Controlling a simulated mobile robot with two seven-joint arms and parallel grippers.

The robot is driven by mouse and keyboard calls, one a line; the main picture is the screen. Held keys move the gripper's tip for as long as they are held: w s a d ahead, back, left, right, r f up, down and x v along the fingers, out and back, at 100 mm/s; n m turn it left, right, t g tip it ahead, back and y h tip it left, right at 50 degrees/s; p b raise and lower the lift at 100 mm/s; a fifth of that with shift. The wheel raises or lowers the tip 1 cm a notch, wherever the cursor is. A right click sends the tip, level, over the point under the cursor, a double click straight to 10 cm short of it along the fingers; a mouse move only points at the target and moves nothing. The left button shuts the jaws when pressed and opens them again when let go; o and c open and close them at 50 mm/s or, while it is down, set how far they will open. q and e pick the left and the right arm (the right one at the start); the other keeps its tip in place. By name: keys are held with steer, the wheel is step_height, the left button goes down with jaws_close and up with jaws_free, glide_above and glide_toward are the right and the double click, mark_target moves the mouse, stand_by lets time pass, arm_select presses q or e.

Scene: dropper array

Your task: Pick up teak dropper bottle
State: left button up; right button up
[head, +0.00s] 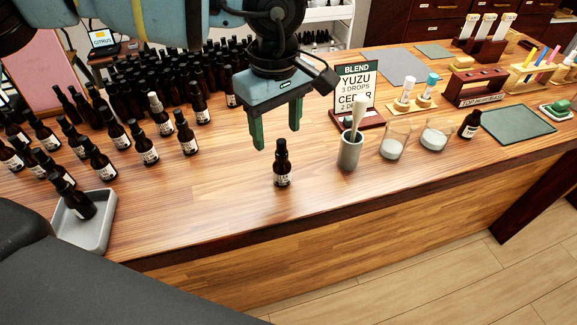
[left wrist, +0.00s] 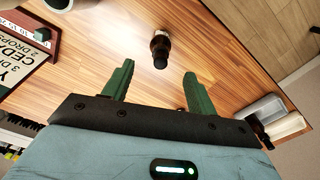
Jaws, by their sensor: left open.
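A small dark brown dropper bottle (head: 282,172) with a black top and a pale label stands upright, alone near the table's front edge. Its label is too small to read, so I cannot confirm that it is the teak one. My left gripper (head: 277,139) is open and empty, its green fingers pointing down above and slightly behind this bottle. In the left wrist view, the bottle (left wrist: 160,47) lies ahead of the gap between the fingertips (left wrist: 159,70), not between the fingers. My right gripper does not show.
Many similar bottles (head: 143,143) crowd the left side, one in a grey tray (head: 97,233). A grey cup (head: 350,152) with a pestle and glass beakers (head: 394,140) stand right of the lone bottle. A blend sign (head: 356,92) stands behind. Bare wood surrounds the lone bottle.

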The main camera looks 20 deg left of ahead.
mark_target(278, 139)
arm_select(q)
steer(key=shift+d+f, duration=0.1)
steer(key=shift+f, duration=1.4)
steer(key=f, duration=0.5)
steer(key=shift+s+d, duration=0.1)
steer(key=shift+d, duration=0.15)
steer(key=shift+r, duration=0.1)
steer(key=c, duration=1.1)
